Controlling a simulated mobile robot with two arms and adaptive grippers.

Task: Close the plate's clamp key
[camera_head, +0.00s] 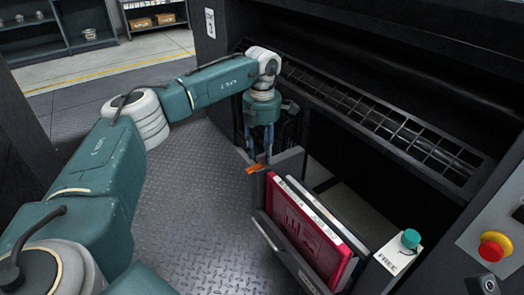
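A small orange key (255,169) sticks out to the left at the upper corner of the dark holder; I take it for the clamp key. My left gripper (260,156) points down just above it, with its two fingers visibly apart. Its fingertips are very near the key, but I cannot tell if they touch it. A red plate-like panel (305,232) with dark markings stands tilted in the holder, in front of a white-edged panel (328,215). My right gripper is not in view.
The dark holder (285,258) juts out from the black machine. A teal knob (410,238) sits on a white block marked FREE (397,257). A red button on a yellow base (494,248) is at right. A slotted grille (375,118) runs behind. The metal floor (205,215) at left is clear.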

